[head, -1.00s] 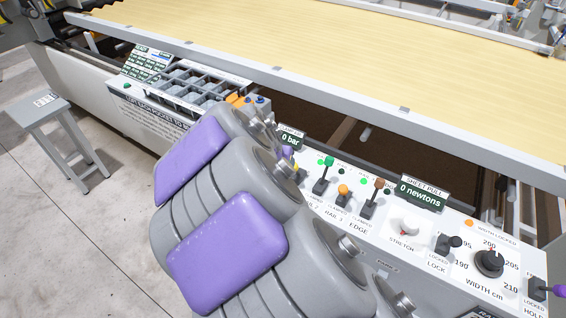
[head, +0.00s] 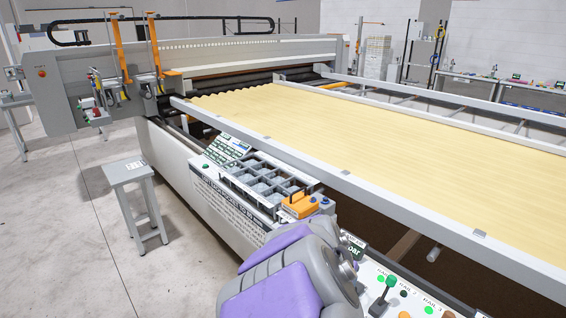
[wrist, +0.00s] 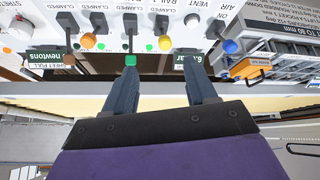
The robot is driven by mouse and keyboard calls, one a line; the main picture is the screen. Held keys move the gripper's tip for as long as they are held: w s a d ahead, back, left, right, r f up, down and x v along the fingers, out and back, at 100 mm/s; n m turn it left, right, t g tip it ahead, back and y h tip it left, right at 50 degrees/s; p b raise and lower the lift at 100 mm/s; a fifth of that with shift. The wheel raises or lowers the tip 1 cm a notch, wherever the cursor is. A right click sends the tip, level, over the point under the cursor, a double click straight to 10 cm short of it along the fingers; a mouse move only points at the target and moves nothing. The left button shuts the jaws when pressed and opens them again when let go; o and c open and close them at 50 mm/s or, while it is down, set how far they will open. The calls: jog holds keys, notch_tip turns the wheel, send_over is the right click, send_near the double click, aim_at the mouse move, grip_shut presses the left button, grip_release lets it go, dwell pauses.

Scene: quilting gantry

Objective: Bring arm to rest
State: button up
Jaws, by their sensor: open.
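My arm (head: 285,285), grey with purple pads, is folded at the bottom middle of the head view, in front of the control panel. My gripper (wrist: 162,67) shows in the wrist view with its two dark fingers apart and nothing between them. The fingers point towards the white control panel (wrist: 165,38), which appears upside down there. The green-tipped lever (wrist: 130,45) appears just beyond the left fingertip; I cannot tell the distance. The gripper is not visible in the head view.
A compartment tray (head: 262,180) with an orange block (head: 299,205) sits left of the panel. The gantry frame holds a yellow quilted sheet (head: 370,135). A grey stool (head: 128,172) stands on open floor at the left.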

jog(key=s+a+n+g+y, duration=0.2)
jog(key=s+n+g+y, duration=0.2)
jog(key=s, duration=2.6)
jog(key=n+g, duration=0.2)
jog(key=n, duration=0.1)
jog(key=shift+s+a, duration=0.2)
jog(key=shift+s, duration=0.1)
jog(key=shift+f, duration=0.1)
